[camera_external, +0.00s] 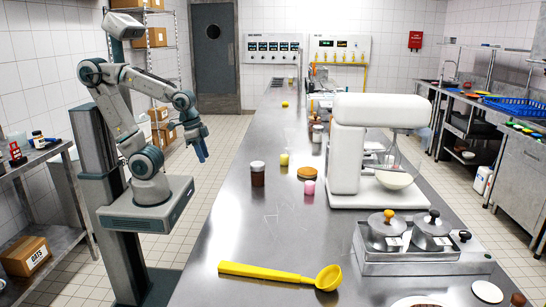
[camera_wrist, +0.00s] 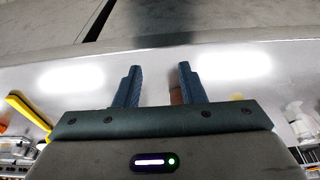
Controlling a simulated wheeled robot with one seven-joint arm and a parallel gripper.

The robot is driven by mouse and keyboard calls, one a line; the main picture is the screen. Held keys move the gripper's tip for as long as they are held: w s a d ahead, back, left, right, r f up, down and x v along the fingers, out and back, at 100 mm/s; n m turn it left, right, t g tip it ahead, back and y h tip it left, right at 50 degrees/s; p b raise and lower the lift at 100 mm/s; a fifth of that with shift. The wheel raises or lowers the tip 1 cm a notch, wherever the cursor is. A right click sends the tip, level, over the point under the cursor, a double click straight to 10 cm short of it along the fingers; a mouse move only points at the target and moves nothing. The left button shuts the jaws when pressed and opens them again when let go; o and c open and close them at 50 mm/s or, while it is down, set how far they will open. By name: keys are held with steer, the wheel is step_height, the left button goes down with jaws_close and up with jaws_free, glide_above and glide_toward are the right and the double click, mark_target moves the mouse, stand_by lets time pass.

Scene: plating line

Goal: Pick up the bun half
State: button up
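The bun half seems to be the small orange-brown round piece (camera_external: 307,172) on the steel counter, left of the white mixer; at this size I cannot be certain. A pink item (camera_external: 309,187) stands just in front of it. My gripper (camera_external: 199,150) hangs in the air at the counter's left side, well apart from it. In the wrist view my gripper (camera_wrist: 158,85) has its two dark blue fingers spread with a clear gap. A brown item (camera_wrist: 176,96) shows partly behind the right finger, and I cannot tell what it is. I cannot make out the bun half in the wrist view.
A dark jar with a pale lid (camera_external: 257,173) and a yellow-green item (camera_external: 284,159) stand near the bun half. The mixer (camera_external: 348,150) stands to its right. A yellow ladle (camera_external: 283,274) and a lidded-pot unit (camera_external: 410,255) lie nearer. The counter's left middle is clear.

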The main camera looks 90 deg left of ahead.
steer(key=o, duration=1.4)
steer(key=w+a+r, duration=0.1)
steer(key=w+r, duration=0.2)
steer(key=w, duration=0.4)
steer(key=n+t+p, duration=0.1)
steer(key=n+p, duration=0.1)
steer(key=p, duration=0.3)
glide_above(306, 169)
steer(key=s, duration=0.3)
steer(key=shift+y, duration=0.3)
steer(key=f, duration=0.9)
steer(key=shift+w+a, duration=0.2)
steer(key=shift+a, duration=0.1)
steer(key=x, duration=0.2)
steer(key=p+x, duration=0.1)
steer(key=x, duration=0.1)
steer(key=shift+w+d, duration=0.3)
steer(key=shift+w+f, duration=0.2)
steer(key=shift+f, duration=0.3)
